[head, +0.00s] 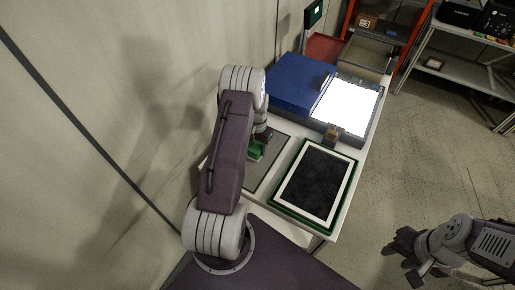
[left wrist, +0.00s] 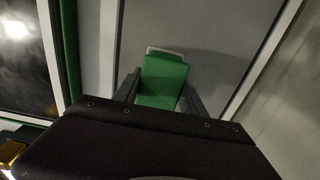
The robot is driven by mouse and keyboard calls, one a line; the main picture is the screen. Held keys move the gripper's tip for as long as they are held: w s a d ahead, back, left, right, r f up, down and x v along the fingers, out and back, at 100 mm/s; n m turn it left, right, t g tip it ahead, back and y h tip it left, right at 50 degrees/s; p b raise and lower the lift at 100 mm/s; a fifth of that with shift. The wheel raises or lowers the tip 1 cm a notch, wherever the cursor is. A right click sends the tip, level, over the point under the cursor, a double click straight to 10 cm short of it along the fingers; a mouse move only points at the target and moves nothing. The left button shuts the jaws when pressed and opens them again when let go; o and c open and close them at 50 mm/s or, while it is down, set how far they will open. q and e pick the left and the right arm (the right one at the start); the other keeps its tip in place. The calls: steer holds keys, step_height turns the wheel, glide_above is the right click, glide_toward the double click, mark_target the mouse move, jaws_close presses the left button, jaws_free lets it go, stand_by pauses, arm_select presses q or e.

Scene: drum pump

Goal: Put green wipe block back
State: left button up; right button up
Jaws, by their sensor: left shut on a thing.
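The green wipe block (head: 255,151) is over the grey mat (head: 271,172) at the left side of the table. My left gripper (head: 260,140) is shut on it. In the left wrist view the block (left wrist: 163,78) sits between the two dark fingers of my left gripper (left wrist: 158,97), with a pale strip at its far end. I cannot tell whether the block touches the mat. My arm hides part of the mat. My right gripper (head: 405,250) hangs off the table at lower right; its jaw opening is unclear.
A white-framed dark panel in a green-edged tray (head: 347,193) lies right of the mat. A small brown block (head: 332,132) stands behind it. A blue box (head: 301,82) and a bright light panel (head: 346,104) are further back. Shelves (head: 470,60) stand beyond open floor.

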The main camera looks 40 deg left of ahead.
mark_target(257, 145)
arm_select(q)
steer(key=shift+f, duration=0.8)
steer(key=o, duration=1.2)
steer(key=shift+w, duration=0.1)
step_height(257, 145, up, 12)
steer(key=shift+r+b, duration=0.15)
steer(key=shift+b, duration=0.4)
steer(key=shift+m+t, duration=0.5)
steer(key=shift+t, duration=0.1)
steer(key=s+d+r, duration=0.1)
steer(key=s+d, duration=0.4)
steer(key=d, duration=0.1)
steer(key=s+d+r, duration=0.1)
steer(key=s+d, duration=0.4)
steer(key=d, duration=0.2)
steer(key=s+d+r, duration=0.2)
steer(key=s+d, duration=0.3)
steer(key=d, duration=0.1)
steer(key=shift+s+d, duration=0.25)
steer(key=shift+s, duration=0.05)
